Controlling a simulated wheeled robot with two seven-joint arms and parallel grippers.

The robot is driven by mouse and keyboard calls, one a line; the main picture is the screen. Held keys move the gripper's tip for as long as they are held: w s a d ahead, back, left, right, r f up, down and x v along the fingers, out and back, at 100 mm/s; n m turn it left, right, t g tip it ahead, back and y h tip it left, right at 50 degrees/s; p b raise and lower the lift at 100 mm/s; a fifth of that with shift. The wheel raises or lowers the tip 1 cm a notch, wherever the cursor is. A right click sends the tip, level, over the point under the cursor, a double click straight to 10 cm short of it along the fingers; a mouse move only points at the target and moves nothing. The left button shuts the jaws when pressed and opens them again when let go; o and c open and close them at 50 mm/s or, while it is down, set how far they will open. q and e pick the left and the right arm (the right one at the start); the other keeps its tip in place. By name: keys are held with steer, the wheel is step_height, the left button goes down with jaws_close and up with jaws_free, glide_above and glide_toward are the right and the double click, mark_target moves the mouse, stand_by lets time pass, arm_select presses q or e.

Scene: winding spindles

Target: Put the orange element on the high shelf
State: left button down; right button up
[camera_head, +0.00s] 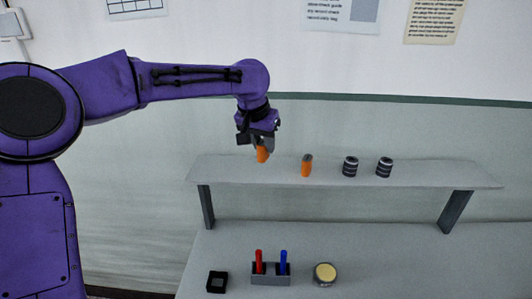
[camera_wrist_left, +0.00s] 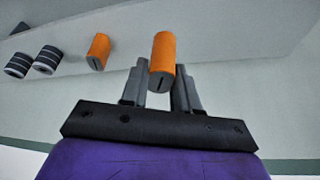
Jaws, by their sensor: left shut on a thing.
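My left gripper (camera_head: 262,145) is shut on an orange element (camera_head: 262,154), a small orange cylinder held upright. It is over the left part of the high shelf (camera_head: 400,177); I cannot tell whether its base touches the shelf. In the left wrist view the same orange element (camera_wrist_left: 162,58) sits between the fingers of the left gripper (camera_wrist_left: 162,82). A second orange element (camera_head: 306,166) stands on the shelf just to the right, and it also shows in the left wrist view (camera_wrist_left: 98,50). My right gripper is not in view.
Two black-and-grey banded spindles (camera_head: 350,167) (camera_head: 384,167) stand farther right on the shelf. On the table below are a black square box (camera_head: 217,281), a holder (camera_head: 270,280) with a red and a blue stick, and a round yellow-topped jar (camera_head: 325,274). The shelf's right end is bare.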

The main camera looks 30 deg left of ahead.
arm_select(q)
steer(key=w+f, duration=0.1)
steer(key=w+a+f, duration=0.1)
steer(key=f, duration=0.1)
steer(key=shift+w+p, duration=0.25)
steer(key=shift+p, duration=0.15)
step_height(320, 180, down, 2)
steer(key=shift+d+f, duration=0.1)
steer(key=shift+f, duration=0.05)
steer(key=shift+f+p, duration=0.3)
steer(key=shift+f, duration=0.05)
steer(key=shift+w+f, duration=0.1)
steer(key=shift+f, duration=0.05)
steer(key=c, duration=0.8)
jaws_free()
